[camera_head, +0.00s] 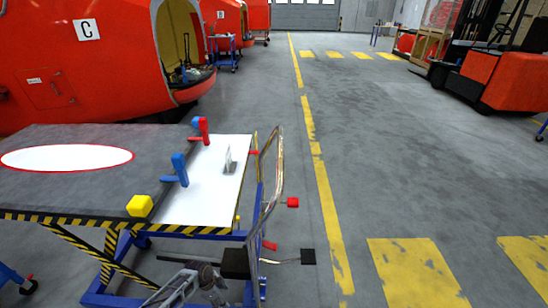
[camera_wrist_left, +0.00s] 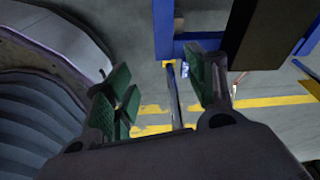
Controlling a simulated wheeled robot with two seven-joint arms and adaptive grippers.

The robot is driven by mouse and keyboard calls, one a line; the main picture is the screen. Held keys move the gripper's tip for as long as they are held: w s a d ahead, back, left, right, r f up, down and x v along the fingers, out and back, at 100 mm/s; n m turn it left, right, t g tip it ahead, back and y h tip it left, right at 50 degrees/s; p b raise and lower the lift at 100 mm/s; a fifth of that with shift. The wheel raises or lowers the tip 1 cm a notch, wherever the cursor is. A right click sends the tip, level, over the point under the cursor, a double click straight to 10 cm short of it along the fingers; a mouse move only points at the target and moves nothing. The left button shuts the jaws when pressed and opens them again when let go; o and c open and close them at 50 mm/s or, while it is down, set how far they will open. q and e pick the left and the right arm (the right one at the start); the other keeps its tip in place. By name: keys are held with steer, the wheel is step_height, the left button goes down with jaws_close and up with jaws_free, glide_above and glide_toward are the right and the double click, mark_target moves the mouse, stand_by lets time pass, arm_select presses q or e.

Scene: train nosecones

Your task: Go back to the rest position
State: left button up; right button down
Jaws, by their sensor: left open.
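My left gripper (camera_wrist_left: 158,82) shows in the left wrist view with its two green-padded fingers apart. Nothing is seen between the pads except the floor and a blue bar farther off. In the head view, grey mechanical parts show at the bottom edge, below the cart; I cannot make out the fingers there. My right gripper is in neither view.
A lift cart (camera_head: 81,199) with a grey and white top stands at left, carrying blue, red and yellow clamps. Red nosecones (camera_head: 95,70) stand behind it. A forklift (camera_head: 487,80) is at far right. The floor right of the cart is clear.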

arm_select(q)
steer(key=s+a+r+n+y+p, duration=0.1)
steer(key=s+a+n+p, duration=0.1)
steer(key=s+n+p, duration=0.4)
steer(key=s+a+n+y+p, duration=0.1)
steer(key=s+n+p, duration=0.6)
steer(key=s+p, duration=1)
steer(key=s+a, duration=0.1)
steer(key=s, duration=1.6)
steer(key=shift+s+a+r+t+y+p, duration=0.3)
steer(key=shift+s+a+r, duration=0.05)
steer(key=shift+a, duration=0.05)
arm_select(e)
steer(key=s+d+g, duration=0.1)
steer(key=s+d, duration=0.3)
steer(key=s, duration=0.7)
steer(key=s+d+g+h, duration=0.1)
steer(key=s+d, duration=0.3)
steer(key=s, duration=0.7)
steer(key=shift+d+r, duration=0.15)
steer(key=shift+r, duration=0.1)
arm_select(q)
steer(key=shift+f, duration=0.15)
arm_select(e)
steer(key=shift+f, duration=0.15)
